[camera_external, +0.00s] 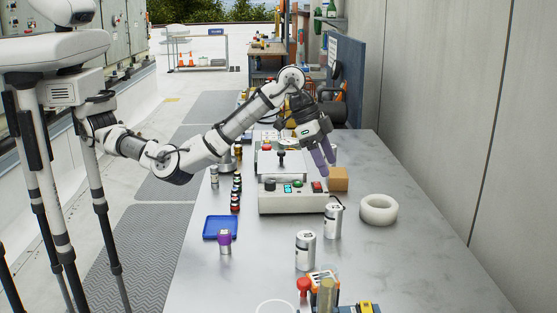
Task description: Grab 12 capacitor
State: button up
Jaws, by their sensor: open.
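My gripper (325,157) has purple fingertips. It is open and points down over the metal bench, behind and above the right side of a grey test device. Silver cans that look like capacitors stand upright on the bench: one (305,250) nearer the camera, one (333,221) by the device's front right corner, and a smaller one (214,177) at the left edge. Another pale can (333,154) is partly hidden behind the fingertips. Their labels are too small to read, so I cannot tell which is 12. I cannot tell if the fingers touch anything.
The test device (291,201) stands mid-bench. A tan block (338,180) and a white tape roll (378,209) are to its right. A blue tray (220,227), a purple-topped can (224,241) and several small dark bottles (236,192) are at left.

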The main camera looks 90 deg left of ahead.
jog(key=s+d+f+m, duration=0.1)
jog(key=s+d, duration=0.1)
jog(key=d, duration=0.2)
jog(key=p, duration=0.2)
send_near(341, 234)
jog(key=shift+p+x, duration=1)
jog(key=shift+x, duration=1.65)
jog(key=shift+c, duration=0.2)
jog(key=c, duration=1)
jog(key=shift+c, duration=0.5)
jog(key=shift+r, duration=0.15)
